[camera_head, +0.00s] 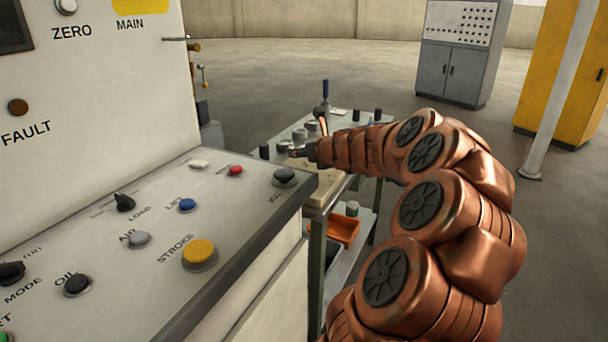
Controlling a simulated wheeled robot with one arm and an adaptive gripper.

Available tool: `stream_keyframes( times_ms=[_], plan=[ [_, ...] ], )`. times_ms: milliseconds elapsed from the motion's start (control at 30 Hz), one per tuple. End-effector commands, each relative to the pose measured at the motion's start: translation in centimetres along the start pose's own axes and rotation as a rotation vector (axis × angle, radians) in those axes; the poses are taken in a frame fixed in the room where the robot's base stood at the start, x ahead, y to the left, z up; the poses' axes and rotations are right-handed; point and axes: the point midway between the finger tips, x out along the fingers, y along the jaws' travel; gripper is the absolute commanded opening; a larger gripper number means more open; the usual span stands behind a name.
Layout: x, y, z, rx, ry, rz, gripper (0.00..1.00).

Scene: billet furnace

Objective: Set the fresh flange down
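My arm reaches away over the workbench (350,128) behind the control console. My gripper (298,153) is at the bench's near left part, small and dark. I cannot tell whether its fingers are open or shut, or whether they hold anything. Several small grey round metal parts (300,135) stand on the bench just beyond and beside the gripper. Any of them could be the flange; I cannot tell which is the fresh one. A pale board or block (325,187) lies on the bench's near end, below my wrist and partly hidden by it.
The control console (235,215) with buttons and knobs fills the left foreground. Dark upright cylinders (264,151) and a blue-handled tool (325,90) stand on the bench. An orange bin (347,230) is on its lower shelf. A grey cabinet (463,60) stands behind; the floor between is clear.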

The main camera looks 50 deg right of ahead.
Motion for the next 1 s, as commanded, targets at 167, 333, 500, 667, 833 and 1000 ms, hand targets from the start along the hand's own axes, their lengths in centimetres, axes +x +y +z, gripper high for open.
stream_keyframes(
  times_ms=[167,333,500,667,833,1000],
  plan=[
    [0.4,0.0,-1.1,0.0,-0.001,0.0,0.0],
    [1.0,0.1,-2.3,0.001,-0.002,0.002,0.0],
    [1.9,0.0,-4.4,0.001,-0.002,0.001,0.0],
    [2.0,-0.1,-4.8,-0.002,-0.002,-0.002,0.0],
    [2.0,-0.1,-4.7,-0.002,-0.002,-0.002,0.0],
    [2.1,-0.1,-5.0,-0.002,-0.002,-0.001,0.64]
  ],
)
